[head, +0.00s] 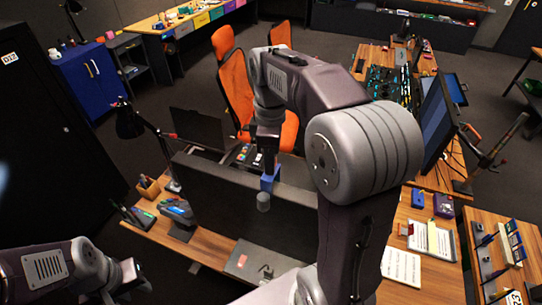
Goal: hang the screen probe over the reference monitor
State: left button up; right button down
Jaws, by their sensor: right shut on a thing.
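The screen probe (264,201) shows a blue upper part and a grey round end. It is at the top edge of a wide dark monitor (225,205), which I take as the reference monitor. The grey end overlaps the monitor's near face. I cannot tell whether the probe touches it. My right gripper (268,170) is shut on the probe's blue part from above. My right arm hides the monitor's right part. My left gripper (140,280) is low at the left, well away from the monitor. Its fingers are too dark to read.
A desk lamp (130,122), a pen box (148,188) and another dark screen (197,128) stand near the monitor. A grey plate (255,262) lies before it. Notepads (402,264) lie on the right desk. A tilted screen (437,125) stands at the right.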

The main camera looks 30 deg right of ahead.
jog(key=shift+f+b, duration=1.7)
jog(key=shift+f, duration=0.9)
jog(key=c, duration=1.1)
grip_release()
jog(key=shift+o, duration=0.2)
notch_tip(320, 180, up, 9)
jog(key=shift+r, duration=0.1)
